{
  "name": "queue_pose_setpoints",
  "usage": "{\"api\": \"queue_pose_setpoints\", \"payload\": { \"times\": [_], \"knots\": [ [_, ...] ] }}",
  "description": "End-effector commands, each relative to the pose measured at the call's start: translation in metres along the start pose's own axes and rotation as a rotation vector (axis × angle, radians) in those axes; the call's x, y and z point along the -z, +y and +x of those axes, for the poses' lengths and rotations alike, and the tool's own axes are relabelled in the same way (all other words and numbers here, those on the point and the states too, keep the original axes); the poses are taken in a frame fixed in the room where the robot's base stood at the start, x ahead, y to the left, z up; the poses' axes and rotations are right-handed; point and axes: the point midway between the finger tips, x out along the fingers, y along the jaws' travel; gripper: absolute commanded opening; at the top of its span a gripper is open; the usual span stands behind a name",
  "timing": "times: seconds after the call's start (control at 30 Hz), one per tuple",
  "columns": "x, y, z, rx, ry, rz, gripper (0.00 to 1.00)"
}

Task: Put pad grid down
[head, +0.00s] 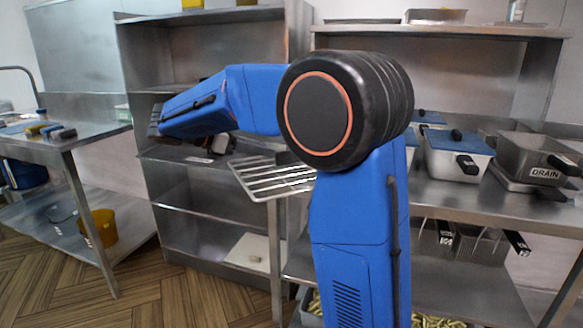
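A metal grid of parallel bars (272,178), which looks like the pad grid, shows below my blue forearm, left of my upper arm. It is roughly level, and its right end is hidden behind my arm. It is at the left end of the steel counter, but I cannot tell whether it rests there or hangs just above. My forearm reaches left to a dark end near the shelf unit. My gripper is not clearly visible; a dark and white shape (220,143) below the forearm may be part of it or an object on the shelf.
The steel counter (455,203) on the right holds lidded containers (455,155) and a box labelled DRAIN (537,158). A steel shelf unit (190,205) stands behind my forearm. A side table (60,140) stands left, with a yellow bucket (98,228) below. Wooden floor between is clear.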

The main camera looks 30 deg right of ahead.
Motion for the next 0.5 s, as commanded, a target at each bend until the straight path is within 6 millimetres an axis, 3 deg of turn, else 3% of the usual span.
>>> {"api": "queue_pose_setpoints", "payload": {
  "times": [0.2,0.5],
  "knots": [
    [0.000,0.000,0.033,0.003,0.001,0.000,0.36],
    [-0.001,-0.001,0.048,0.001,0.001,0.001,0.36]
  ]
}}
